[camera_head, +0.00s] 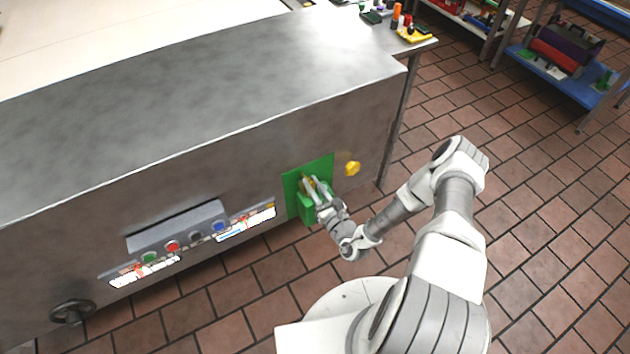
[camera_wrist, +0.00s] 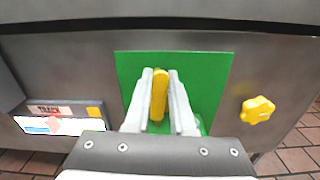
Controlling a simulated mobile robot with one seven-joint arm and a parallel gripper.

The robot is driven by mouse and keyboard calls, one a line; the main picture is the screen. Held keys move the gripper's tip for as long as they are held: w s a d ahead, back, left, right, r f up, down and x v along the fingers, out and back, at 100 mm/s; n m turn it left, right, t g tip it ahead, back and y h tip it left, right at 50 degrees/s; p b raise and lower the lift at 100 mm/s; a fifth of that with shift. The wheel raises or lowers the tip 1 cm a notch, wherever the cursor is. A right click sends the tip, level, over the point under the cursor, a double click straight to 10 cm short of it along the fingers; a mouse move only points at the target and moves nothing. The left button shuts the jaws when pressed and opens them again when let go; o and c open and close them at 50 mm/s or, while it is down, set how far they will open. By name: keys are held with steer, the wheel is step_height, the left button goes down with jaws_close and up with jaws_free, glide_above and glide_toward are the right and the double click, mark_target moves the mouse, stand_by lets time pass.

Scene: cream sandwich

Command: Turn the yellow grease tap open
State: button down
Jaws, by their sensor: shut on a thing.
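The yellow grease tap (camera_wrist: 159,92) has a long upright handle on a green plate (camera_wrist: 205,70) on the front of the grey metal machine. My gripper (camera_wrist: 160,88) is shut on the tap handle, with one pale finger on each side of it. In the head view my gripper (camera_head: 314,186) reaches the green plate (camera_head: 292,185) at the machine's right part. The lower end of the handle and what lies behind the fingers are hidden.
A yellow knob (camera_head: 352,168) sits just right of the green plate. A panel with coloured buttons (camera_head: 178,228) and labels is to the left, with a dark handwheel (camera_head: 72,311) beyond it. Tiled floor (camera_head: 520,230) is open to the right.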

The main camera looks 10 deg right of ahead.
steer(key=shift+a+n, duration=0.2)
steer(key=shift+n, duration=0.3)
steer(key=c, duration=0.8)
jaws_free()
steer(key=shift+o, duration=0.2)
steer(key=shift+s+d, duration=0.1)
steer(key=shift+s, duration=0.05)
